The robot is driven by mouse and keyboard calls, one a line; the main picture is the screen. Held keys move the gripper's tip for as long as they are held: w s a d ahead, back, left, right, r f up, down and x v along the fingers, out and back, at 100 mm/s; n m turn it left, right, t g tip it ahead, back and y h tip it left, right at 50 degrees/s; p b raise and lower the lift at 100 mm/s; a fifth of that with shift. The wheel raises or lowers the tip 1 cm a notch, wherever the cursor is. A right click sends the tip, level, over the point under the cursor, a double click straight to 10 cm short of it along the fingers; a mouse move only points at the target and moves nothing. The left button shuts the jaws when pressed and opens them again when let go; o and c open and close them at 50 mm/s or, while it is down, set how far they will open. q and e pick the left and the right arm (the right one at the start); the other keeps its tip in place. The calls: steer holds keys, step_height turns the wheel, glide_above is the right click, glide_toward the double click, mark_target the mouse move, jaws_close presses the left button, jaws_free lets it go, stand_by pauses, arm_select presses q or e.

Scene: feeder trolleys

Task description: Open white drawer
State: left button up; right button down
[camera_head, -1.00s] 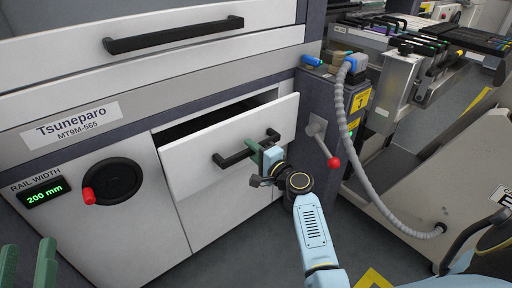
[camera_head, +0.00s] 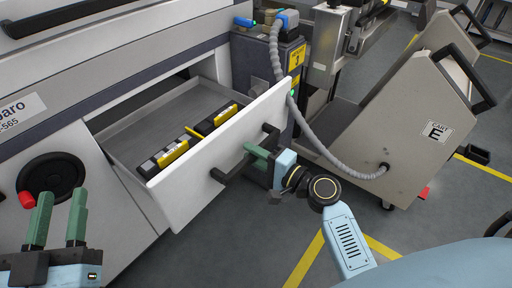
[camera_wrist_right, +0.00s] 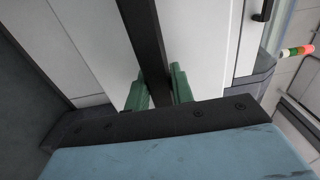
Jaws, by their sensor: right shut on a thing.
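The white drawer (camera_head: 222,152) is pulled well out of the machine in the head view, with its inside showing. Its black bar handle (camera_head: 232,165) runs along the front face. My right gripper (camera_head: 258,154) is shut on this handle. In the right wrist view, its green fingers (camera_wrist_right: 160,90) sit on both sides of the black handle bar (camera_wrist_right: 146,40). My left gripper (camera_head: 58,220) is at the lower left of the head view, its two green fingers apart and empty, away from the drawer.
Black and yellow items (camera_head: 190,142) lie inside the drawer. A red-handled black dial (camera_head: 52,180) is on the machine front at left. A grey hose (camera_head: 300,120) hangs right of the drawer, beside a grey trolley (camera_head: 405,125). Floor in front of the drawer is clear.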

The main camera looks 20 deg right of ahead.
arm_select(q)
steer(key=shift+d+r, duration=0.1)
steer(key=shift+d, duration=0.1)
arm_select(e)
steer(key=shift+s, duration=0.3)
steer(key=shift+d, duration=0.1)
arm_select(q)
steer(key=shift+r, duration=0.1)
arm_select(e)
steer(key=c, duration=1.2)
jaws_free()
arm_select(q)
steer(key=shift+w+a+f+g+y+p, duration=0.1)
steer(key=shift+w+f+g+y+p, duration=0.1)
steer(key=shift+f+g, duration=0.5)
steer(key=shift+w+a+f+g+y+p, duration=0.15)
steer(key=shift+f+g, duration=0.25)
steer(key=shift+f, duration=0.6)
arm_select(e)
steer(key=v, duration=1.3)
steer(key=shift+s, duration=0.15)
steer(key=shift+d, duration=0.1)
